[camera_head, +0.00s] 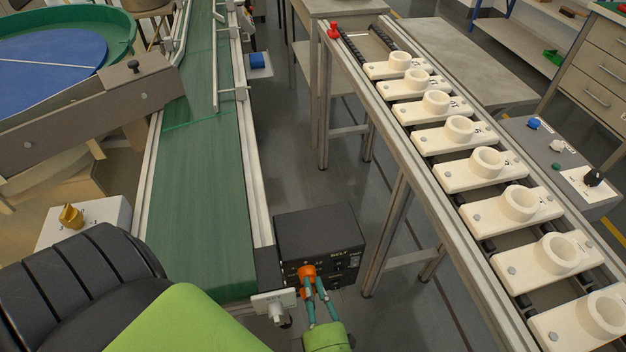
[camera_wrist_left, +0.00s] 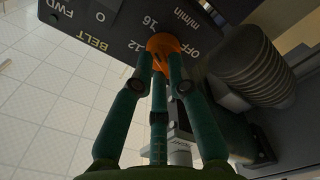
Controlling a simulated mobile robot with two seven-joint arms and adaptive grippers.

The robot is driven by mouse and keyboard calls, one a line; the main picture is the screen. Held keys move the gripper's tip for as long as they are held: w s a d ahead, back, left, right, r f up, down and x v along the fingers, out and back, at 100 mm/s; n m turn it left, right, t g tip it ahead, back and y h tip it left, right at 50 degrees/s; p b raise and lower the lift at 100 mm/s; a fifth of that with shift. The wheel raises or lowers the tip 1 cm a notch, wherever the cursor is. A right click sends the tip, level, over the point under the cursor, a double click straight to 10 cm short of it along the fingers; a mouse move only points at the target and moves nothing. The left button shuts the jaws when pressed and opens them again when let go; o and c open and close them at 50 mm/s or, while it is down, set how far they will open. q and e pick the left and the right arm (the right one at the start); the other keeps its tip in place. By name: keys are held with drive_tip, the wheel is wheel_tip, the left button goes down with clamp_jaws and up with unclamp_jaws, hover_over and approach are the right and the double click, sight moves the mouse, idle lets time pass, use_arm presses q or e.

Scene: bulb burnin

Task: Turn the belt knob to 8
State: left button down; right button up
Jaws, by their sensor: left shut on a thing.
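The orange belt knob (camera_head: 305,270) is on the front of a black control box (camera_head: 318,226) at the end of the green belt. It also shows in the left wrist view (camera_wrist_left: 163,42), with the printed marks OFF, 16 and 12, "m/min" and BELT around it. My left gripper (camera_head: 311,281), with teal fingers, is shut on the knob. The fingertips cover part of the knob and dial. I cannot tell which mark the knob points to. My right gripper is not in view.
The green conveyor belt (camera_head: 202,190) runs away from the box. A white plate with a fitting (camera_head: 274,304) is beside the box. A rail line of white socket holders (camera_head: 482,168) stands at the right. A yellow knob (camera_head: 71,215) is on a box at left. Floor is clear between the lines.

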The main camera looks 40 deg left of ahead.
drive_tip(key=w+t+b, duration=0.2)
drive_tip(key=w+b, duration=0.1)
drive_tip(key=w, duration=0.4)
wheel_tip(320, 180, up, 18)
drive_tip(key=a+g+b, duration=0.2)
drive_tip(key=b, duration=1.2)
use_arm(q)
drive_tip(key=shift+s+a+f+n+b, duration=0.1)
drive_tip(key=shift+n+b, duration=0.15)
drive_tip(key=shift+n, duration=5.65)
drive_tip(key=shift+s+a+n+b, duration=0.1)
drive_tip(key=shift+n+b, duration=0.1)
drive_tip(key=shift+n, duration=5.7)
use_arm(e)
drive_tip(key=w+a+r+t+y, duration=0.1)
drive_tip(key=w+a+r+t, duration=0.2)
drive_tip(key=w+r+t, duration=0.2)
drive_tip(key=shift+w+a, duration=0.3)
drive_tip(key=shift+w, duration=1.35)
